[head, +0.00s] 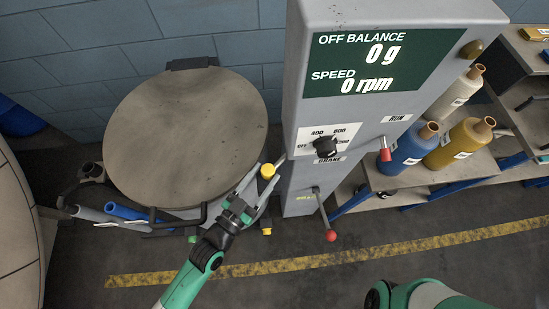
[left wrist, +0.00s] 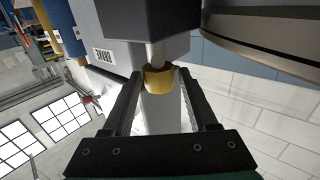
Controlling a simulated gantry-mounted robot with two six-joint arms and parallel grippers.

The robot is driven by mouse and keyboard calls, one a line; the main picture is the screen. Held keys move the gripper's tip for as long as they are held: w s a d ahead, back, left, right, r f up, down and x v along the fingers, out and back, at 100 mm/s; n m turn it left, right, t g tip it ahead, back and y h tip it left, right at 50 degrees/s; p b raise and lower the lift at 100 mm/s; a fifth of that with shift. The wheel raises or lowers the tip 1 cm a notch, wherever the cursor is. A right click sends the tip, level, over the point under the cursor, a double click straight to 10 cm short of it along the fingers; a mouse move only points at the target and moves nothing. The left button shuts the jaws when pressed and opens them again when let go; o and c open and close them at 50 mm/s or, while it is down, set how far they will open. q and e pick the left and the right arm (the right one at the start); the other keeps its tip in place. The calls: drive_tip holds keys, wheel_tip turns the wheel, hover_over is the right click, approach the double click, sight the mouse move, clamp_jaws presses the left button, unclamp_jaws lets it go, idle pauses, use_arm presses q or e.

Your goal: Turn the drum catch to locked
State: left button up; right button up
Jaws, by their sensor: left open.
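The drum is covered by a round grey-brown lid (head: 185,135) at the left of the head view. A yellow knob (head: 267,171), which appears to be the drum catch's handle, stands at the lid's right edge. In the left wrist view the yellow knob (left wrist: 159,79) sits on a pale shaft below a dark block (left wrist: 150,22). My left gripper (head: 268,175) is open, with its fingers on either side of the knob. I cannot tell whether either finger touches it. No lock marking is readable. My right gripper is out of view.
The grey control column (head: 300,110) stands close right of the knob, with a black dial (head: 326,146), a red-handled run lever (head: 385,152) and a red-balled lever (head: 330,235). Bottles stand on a shelf (head: 440,172) at right. The floor in front is clear.

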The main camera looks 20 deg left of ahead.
sight(275, 165)
use_arm(q)
drive_tip(key=w, duration=0.2)
drive_tip(key=w+d, duration=0.1)
drive_tip(key=w, duration=0.2)
drive_tip(key=shift+w, duration=0.15)
clamp_jaws()
idle(1.2)
